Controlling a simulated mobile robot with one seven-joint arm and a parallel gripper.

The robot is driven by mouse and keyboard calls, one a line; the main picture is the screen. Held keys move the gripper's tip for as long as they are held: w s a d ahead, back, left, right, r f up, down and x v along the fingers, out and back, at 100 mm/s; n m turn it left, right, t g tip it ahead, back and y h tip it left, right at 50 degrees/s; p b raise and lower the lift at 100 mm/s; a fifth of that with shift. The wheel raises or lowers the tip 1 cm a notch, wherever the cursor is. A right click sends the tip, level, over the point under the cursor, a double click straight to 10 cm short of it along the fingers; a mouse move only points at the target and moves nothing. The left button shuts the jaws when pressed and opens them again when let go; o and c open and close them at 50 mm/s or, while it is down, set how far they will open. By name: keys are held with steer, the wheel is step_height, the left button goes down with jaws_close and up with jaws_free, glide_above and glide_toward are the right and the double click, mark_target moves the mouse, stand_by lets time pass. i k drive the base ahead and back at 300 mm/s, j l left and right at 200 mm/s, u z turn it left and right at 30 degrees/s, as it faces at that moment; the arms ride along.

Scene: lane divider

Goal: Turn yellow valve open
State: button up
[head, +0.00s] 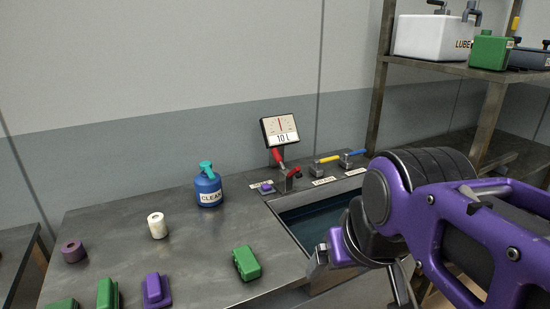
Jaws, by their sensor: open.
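The yellow valve (329,160) has a yellow lever on a grey metal body and sits on the back ledge of the sink, between a red-handled valve (278,158) and a blue-handled valve (355,153). Its lever lies nearly flat and points to the right. My gripper (358,284) is at the lower middle, over the sink's front area, nearer the camera than the valve and apart from it. Its jaws are open, and my arm partly hides them. Nothing shows between them.
The sink basin (318,228) holds dark liquid. A blue CLEAN bottle (208,187), a white roll (157,225) and a green block (246,263) stand on the counter. A shelf (425,66) rises at right.

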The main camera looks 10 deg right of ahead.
mark_target(316, 163)
steer(key=k+z, duration=0.15)
steer(key=z, duration=0.25)
steer(key=i+l+u, duration=0.2)
steer(key=l, duration=0.25)
steer(key=i+l+u, duration=0.2)
steer(key=l, duration=0.25)
steer(key=l+u, duration=0.2)
steer(key=l, duration=0.3)
steer(key=i+l+u, duration=0.2)
steer(key=l, duration=0.3)
steer(key=k+l+u, duration=0.1)
steer(key=u, duration=0.2)
steer(key=k+u, duration=0.35)
steer(key=j+u, duration=0.1)
steer(key=j, duration=0.15)
steer(key=i+l+z, duration=0.4)
steer(key=l+z, duration=0.15)
steer(key=l, duration=0.15)
